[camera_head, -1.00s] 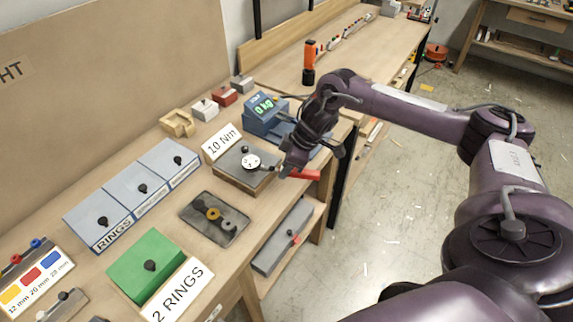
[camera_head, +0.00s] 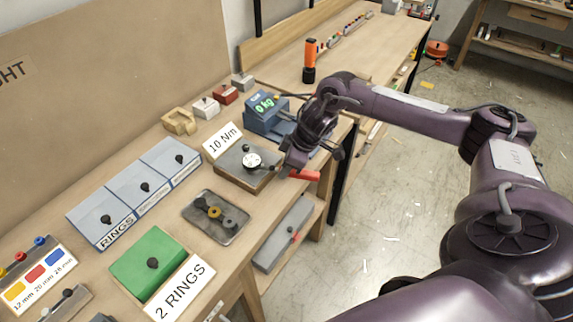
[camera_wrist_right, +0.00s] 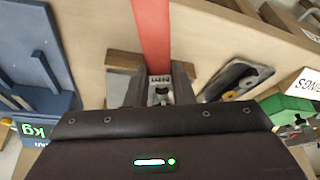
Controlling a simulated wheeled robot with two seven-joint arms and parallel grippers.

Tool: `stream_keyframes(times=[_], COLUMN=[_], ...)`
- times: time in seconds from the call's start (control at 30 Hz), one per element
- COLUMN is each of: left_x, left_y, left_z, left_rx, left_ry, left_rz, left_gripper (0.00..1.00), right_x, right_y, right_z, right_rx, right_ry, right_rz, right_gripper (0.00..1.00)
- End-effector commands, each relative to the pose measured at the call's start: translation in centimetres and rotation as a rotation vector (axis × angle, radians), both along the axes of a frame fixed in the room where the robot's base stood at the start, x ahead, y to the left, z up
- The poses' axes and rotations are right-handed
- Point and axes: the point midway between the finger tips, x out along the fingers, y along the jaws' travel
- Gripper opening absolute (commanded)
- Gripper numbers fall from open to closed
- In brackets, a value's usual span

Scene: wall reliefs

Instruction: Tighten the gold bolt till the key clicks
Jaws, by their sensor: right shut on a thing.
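My right gripper (camera_head: 288,166) is at the block's right side, shut on the key, whose red handle (camera_head: 304,175) sticks out to the right past the bench edge. In the right wrist view the red handle (camera_wrist_right: 152,35) runs up from between the fingers. I cannot make out the gold bolt; the gripper and key may hide it. My left gripper is not in view.
A blue scale (camera_head: 266,118) stands just behind my right gripper. A dark tray with rings (camera_head: 232,234), a green box (camera_head: 146,262) and blue-grey boxes (camera_head: 140,188) lie to the left. An orange-and-black torch (camera_head: 309,62) stands farther back.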

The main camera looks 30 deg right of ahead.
Motion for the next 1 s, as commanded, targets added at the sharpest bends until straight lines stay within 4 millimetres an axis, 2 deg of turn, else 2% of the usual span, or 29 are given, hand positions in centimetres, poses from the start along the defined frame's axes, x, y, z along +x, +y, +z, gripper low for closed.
stream_keyframes(times=[1.0], left_x=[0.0], left_y=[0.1], left_z=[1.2], left_rx=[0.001], left_ry=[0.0], left_rz=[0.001], left_gripper=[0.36], right_x=[-0.2], right_y=[0.3], right_z=[0.2], right_rx=[0.001], right_ry=[-0.005], right_rz=[-0.053], right_gripper=[0.0])
